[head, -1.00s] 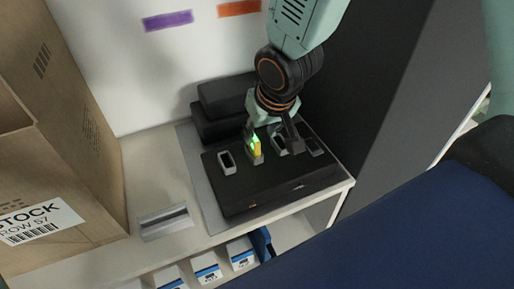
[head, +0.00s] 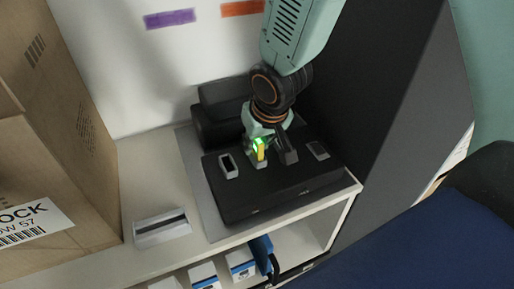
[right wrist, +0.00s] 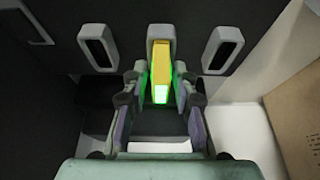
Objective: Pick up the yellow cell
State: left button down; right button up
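The yellow cell (head: 261,149) stands upright in a socket of a black block (head: 270,188) on the shelf, with a green glow around it. In the right wrist view the yellow cell (right wrist: 161,65) is in the middle, in a grey-framed socket. My right gripper (head: 268,153) points down at the block. In the right wrist view my right gripper (right wrist: 161,88) has its fingers apart, one on each side of the cell, and I see no clear contact. The finger tips partly hide the cell's surroundings in the head view. My left gripper is not in view.
Empty grey-framed sockets stand at the left (head: 228,166) and right (head: 318,150) of the block. A cardboard carton (head: 60,130) is on the left. A dark panel (head: 385,100) rises close on the right. A grey holder (head: 162,228) lies on the shelf front.

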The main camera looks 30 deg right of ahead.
jog(key=shift+s+d, duration=0.1)
jog(key=shift+d, duration=0.05)
jog(key=shift+c, duration=1.4)
jog(key=shift+a, duration=0.35)
grip_shut()
jog(key=shift+d, duration=0.15)
jog(key=shift+r, duration=0.15)
